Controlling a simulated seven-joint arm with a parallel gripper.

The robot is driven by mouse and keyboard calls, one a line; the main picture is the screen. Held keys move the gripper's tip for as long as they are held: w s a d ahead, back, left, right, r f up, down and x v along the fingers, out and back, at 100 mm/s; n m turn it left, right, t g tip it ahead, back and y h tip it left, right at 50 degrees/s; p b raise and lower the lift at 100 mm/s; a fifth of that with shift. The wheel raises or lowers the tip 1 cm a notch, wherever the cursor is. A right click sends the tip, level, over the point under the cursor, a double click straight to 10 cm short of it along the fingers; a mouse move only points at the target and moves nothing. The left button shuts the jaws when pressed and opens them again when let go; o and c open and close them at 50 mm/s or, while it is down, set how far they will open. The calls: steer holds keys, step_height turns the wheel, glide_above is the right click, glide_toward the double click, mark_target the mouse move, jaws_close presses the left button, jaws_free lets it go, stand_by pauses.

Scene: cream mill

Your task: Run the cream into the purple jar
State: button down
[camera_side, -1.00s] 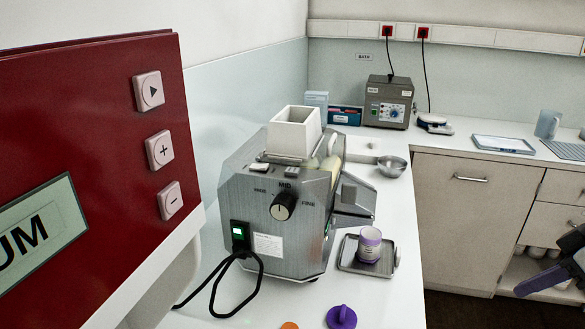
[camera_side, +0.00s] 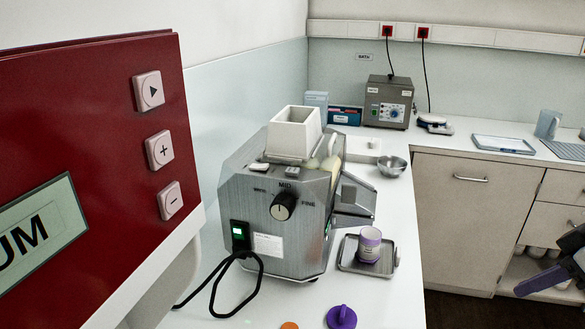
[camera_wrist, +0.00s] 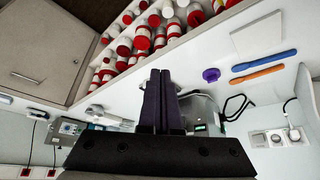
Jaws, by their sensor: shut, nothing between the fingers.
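The grey mill (camera_side: 275,225) stands on the bench in the side view, with a white hopper (camera_side: 294,133) on top, pale rollers (camera_side: 327,155) and a lit green switch (camera_side: 239,233). Its black knob (camera_side: 283,206) sits among the labels WIDE, MID and FINE. The pale jar with a purple band (camera_side: 369,245) stands upright on a small metal tray (camera_side: 352,265) at the mill's right. I cannot tell what is in it. A purple lid (camera_side: 341,317) lies in front. My gripper (camera_wrist: 157,75) is shut and empty in the wrist view, away from the jar.
A red panel (camera_side: 90,120) with play, plus and minus buttons fills the near left. A black cable loops before the mill. A metal bowl (camera_side: 392,167) sits behind it. In the wrist view, blue (camera_wrist: 264,53) and orange (camera_wrist: 257,74) spatulas lie beside the purple lid (camera_wrist: 211,75).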

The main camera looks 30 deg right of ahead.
steer(key=shift+s, duration=0.1)
steer(key=w+r+n+t+h, duration=0.1)
steer(key=w+r+n, duration=0.1)
steer(key=w+r, duration=0.65)
steer(key=w+r+n+t+h, duration=0.1)
steer(key=w+r+t, duration=0.1)
steer(key=w+r, duration=0.65)
steer(key=w+a+r+n, duration=0.2)
steer(key=w+a+r, duration=0.3)
steer(key=w+r, duration=0.35)
steer(key=w+a+f+n, duration=0.1)
steer(key=w+a, duration=0.3)
steer(key=a, duration=0.4)
steer(key=w+a+f+n+y, duration=0.1)
steer(key=w+a+f+n, duration=0.1)
steer(key=w+a, duration=0.3)
steer(key=a+f, duration=0.1)
steer(key=a, duration=0.2)
steer(key=shift+t+y, duration=0.3)
steer(key=shift+a, duration=0.1)
